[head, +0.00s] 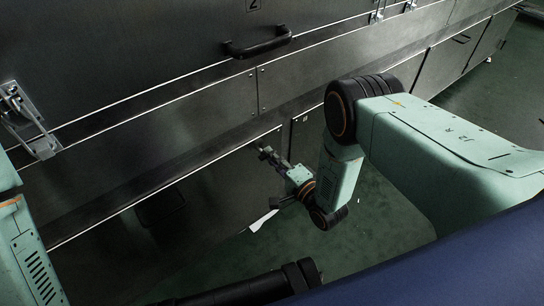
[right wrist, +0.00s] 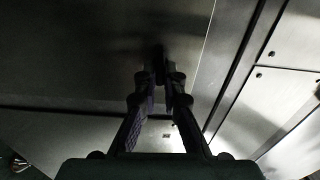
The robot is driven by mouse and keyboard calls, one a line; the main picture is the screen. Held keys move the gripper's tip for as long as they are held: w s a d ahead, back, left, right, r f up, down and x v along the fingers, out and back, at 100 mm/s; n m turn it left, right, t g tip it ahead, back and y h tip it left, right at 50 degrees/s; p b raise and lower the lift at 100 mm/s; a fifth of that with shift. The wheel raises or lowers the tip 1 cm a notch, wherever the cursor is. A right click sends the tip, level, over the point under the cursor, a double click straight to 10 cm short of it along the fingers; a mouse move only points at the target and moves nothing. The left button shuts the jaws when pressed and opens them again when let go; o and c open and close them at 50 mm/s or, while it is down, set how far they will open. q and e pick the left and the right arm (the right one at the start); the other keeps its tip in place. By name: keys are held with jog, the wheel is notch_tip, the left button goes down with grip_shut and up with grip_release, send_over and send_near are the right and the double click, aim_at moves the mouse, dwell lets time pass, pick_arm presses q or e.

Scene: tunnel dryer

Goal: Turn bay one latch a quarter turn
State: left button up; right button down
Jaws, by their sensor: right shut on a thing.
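My right gripper (head: 267,157) reaches the lower front of the dark metal dryer, near the edge of a lower panel. In the right wrist view its two fingers (right wrist: 160,76) close together on a small dark piece (right wrist: 160,56) on the panel face, which appears to be the latch. The fingers cover most of it, so its angle is hard to tell. No bay one label is readable. My left arm shows only in part at the left edge of the head view, and its gripper is out of sight.
A black bar handle (head: 258,43) juts from the upper panel below a plate marked 2 (head: 254,4). A metal clasp (head: 28,122) projects at the left. A dark handle (head: 161,208) sits on the lower door. A white scrap (head: 262,221) lies on the open green floor (head: 375,225).

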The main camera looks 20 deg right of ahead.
jog(key=shift+m, duration=0.4)
jog(key=c, duration=1.5)
grip_release()
jog(key=shift+o, duration=0.2)
jog(key=v, duration=1.2)
